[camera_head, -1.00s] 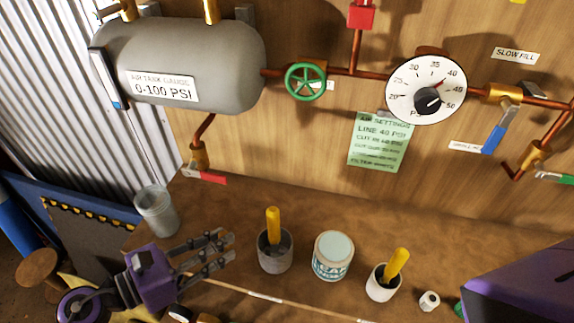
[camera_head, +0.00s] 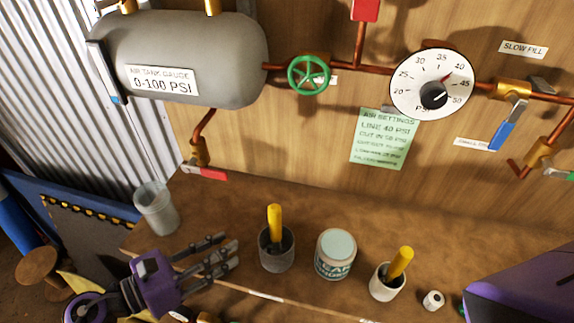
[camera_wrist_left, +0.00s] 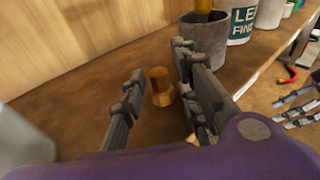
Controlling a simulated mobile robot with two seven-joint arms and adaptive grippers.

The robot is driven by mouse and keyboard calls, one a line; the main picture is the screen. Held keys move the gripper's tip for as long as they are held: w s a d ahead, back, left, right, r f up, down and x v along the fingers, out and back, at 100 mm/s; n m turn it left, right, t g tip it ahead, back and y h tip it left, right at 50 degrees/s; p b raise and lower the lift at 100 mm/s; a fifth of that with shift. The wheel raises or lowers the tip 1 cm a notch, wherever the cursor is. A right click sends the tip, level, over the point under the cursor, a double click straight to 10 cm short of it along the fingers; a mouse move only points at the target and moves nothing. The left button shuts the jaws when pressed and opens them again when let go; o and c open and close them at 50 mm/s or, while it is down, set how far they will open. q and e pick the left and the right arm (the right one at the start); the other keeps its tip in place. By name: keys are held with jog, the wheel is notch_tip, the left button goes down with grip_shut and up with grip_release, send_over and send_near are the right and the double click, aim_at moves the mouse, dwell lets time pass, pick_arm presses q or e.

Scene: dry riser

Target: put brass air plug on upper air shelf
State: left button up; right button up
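The brass air plug (camera_wrist_left: 160,87) is a small stepped brass cylinder standing on the brown bench top in the left wrist view. My left gripper (camera_head: 226,253) is open, low at the bench's left part in the head view. In the left wrist view its dark fingers stand either side of the plug, with a visible gap at the left finger; contact on the right is unclear. I cannot make out the plug in the head view, where the gripper covers that area. I cannot identify an upper air shelf.
A grey cup with a yellow handle (camera_head: 277,252) stands just right of my left fingers. A labelled tin (camera_head: 335,262) and a white cup (camera_head: 386,285) stand farther right. Pipes and a gauge (camera_head: 432,84) line the wall.

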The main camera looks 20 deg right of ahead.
pick_arm(q)
jog(key=shift+o, duration=0.8)
